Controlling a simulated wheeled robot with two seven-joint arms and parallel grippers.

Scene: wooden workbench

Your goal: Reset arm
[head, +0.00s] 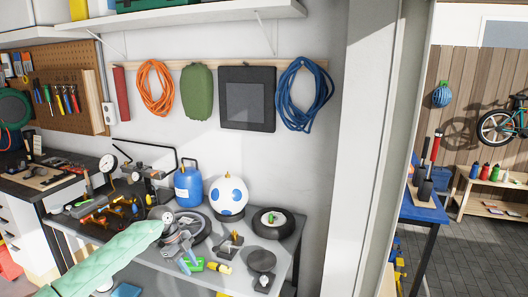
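My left arm comes in from the lower left in a pale green quilted sleeve. My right gripper is not in view.
A blue jug (188,187), a white and blue ball-shaped object (229,196) and a dark round item (273,223) stand on the bench. A yellow-tipped item (219,267) lies right of the gripper. A white pillar (370,150) rises to the right.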

